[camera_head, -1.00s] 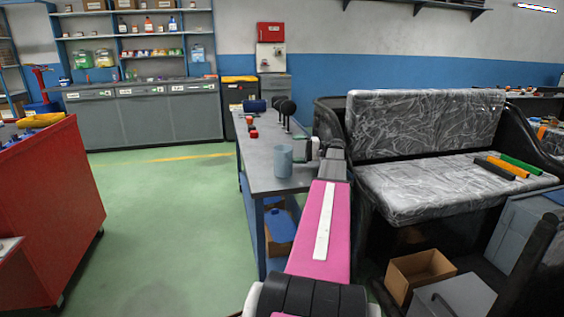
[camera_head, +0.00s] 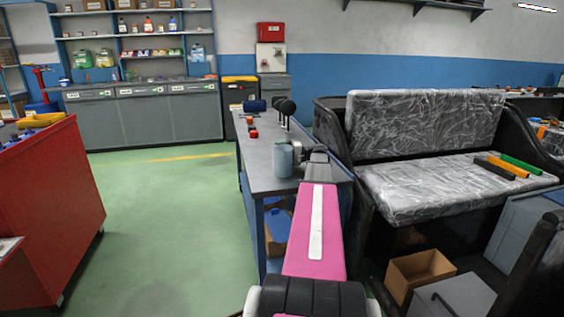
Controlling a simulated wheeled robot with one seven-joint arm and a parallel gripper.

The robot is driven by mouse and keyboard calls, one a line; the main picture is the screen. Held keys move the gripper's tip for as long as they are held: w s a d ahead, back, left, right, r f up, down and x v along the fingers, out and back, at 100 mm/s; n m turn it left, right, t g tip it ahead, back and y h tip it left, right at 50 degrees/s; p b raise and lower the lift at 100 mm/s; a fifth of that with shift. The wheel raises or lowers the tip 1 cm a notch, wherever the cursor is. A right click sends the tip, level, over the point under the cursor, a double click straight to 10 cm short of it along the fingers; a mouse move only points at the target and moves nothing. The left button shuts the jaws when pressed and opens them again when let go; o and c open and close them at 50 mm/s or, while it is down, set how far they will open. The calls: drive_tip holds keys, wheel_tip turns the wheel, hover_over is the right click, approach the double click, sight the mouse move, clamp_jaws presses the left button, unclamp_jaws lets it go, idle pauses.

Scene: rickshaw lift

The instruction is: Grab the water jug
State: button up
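The water jug, seen as a translucent blue-grey cylinder (camera_head: 282,163), stands upright near the front end of the long grey workbench (camera_head: 262,178). My gripper (camera_head: 294,152) is at the jug's right side, at about the height of its upper part. It overlaps the jug's right edge in the picture. The fingers are too small and partly hidden to tell whether they are open or closed on the jug. My pink arm reaches up from the bottom of the picture to it.
Red items (camera_head: 253,133) and dark round-topped objects (camera_head: 286,108) stand farther back on the bench. A plastic-wrapped seat (camera_head: 430,185) is close on the right. A red cabinet (camera_head: 50,215) stands left. Green floor (camera_head: 165,220) between is clear.

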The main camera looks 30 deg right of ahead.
sight(280, 147)
drive_tip(key=c, duration=1)
drive_tip(key=shift+r, duration=0.15)
drive_tip(key=shift+r, duration=1.45)
drive_tip(key=shift+s+a+r, duration=0.9)
drive_tip(key=shift+a+r, duration=0.4)
drive_tip(key=shift+a, duration=0.4)
drive_tip(key=shift+s+a+r, duration=0.95)
drive_tip(key=shift+a+r, duration=0.3)
drive_tip(key=shift+a, duration=0.45)
drive_tip(key=shift+s+a+r, duration=0.9)
drive_tip(key=shift+a+r, duration=0.4)
drive_tip(key=shift+a, duration=0.4)
